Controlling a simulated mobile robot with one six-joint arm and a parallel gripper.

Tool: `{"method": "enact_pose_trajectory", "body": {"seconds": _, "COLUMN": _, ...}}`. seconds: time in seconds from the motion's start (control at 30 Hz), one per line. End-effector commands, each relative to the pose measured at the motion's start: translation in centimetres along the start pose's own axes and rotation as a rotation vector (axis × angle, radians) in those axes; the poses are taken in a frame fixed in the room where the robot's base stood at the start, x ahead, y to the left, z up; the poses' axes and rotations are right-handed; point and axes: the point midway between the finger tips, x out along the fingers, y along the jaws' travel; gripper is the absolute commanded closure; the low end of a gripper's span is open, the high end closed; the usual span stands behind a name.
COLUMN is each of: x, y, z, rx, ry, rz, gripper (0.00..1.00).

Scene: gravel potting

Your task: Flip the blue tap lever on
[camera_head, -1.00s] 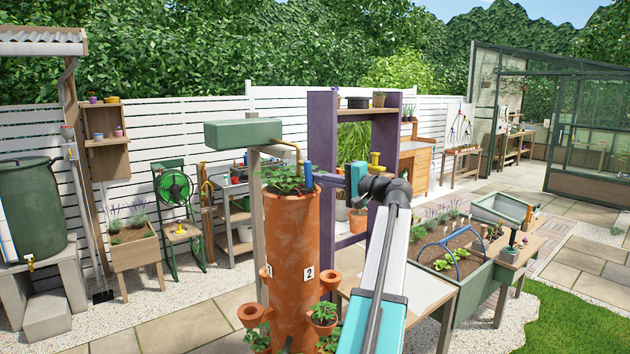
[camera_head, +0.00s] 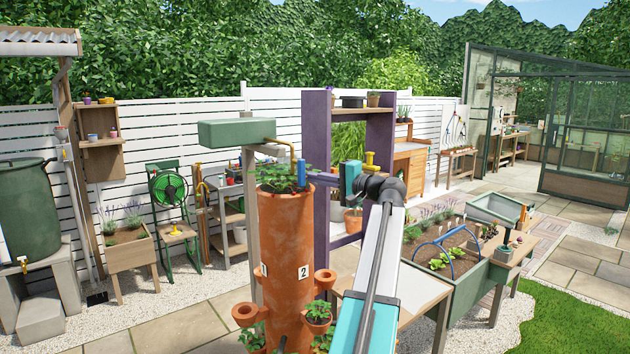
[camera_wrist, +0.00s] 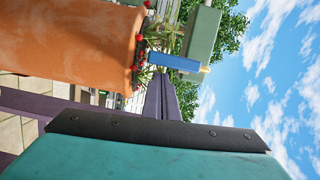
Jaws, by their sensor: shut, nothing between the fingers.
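The blue tap lever (camera_head: 301,174) stands upright by the plant at the top of the terracotta tower planter (camera_head: 287,235), below the brass spout (camera_head: 282,143) of the green tank (camera_head: 236,132). The wrist view is tilted; there the blue lever (camera_wrist: 174,63) lies across the picture beside the green tank (camera_wrist: 201,35), right of the planter (camera_wrist: 70,40). My teal gripper (camera_head: 347,181) is shut and empty, a short way right of the lever in the head view and apparently apart from it. Its teal body and dark edge (camera_wrist: 155,132) fill the bottom of the wrist view; the fingertips cannot be made out.
Strawberry plants with red fruit (camera_wrist: 140,60) grow at the tower's top. Terracotta side cups (camera_head: 318,312) stick out lower down. A purple shelf (camera_head: 316,165) stands behind my gripper. A raised bed (camera_head: 455,255) is to the right. Paving (camera_head: 180,325) lies open at left front.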

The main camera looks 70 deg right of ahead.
Motion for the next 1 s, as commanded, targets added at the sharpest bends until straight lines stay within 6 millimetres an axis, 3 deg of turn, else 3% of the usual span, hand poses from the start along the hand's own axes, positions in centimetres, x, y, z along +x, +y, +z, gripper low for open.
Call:
{"method": "enact_pose_trajectory", "body": {"seconds": 0.37, "x": -0.2, "y": 0.2, "z": -3.0, "rx": 0.000, "ry": -0.002, "rz": 0.000, "gripper": 1.00}}
{"method": "enact_pose_trajectory", "body": {"seconds": 1.0, "x": -8.8, "y": 0.5, "z": -2.4, "rx": 0.000, "ry": -0.008, "rz": 0.000, "gripper": 1.00}}
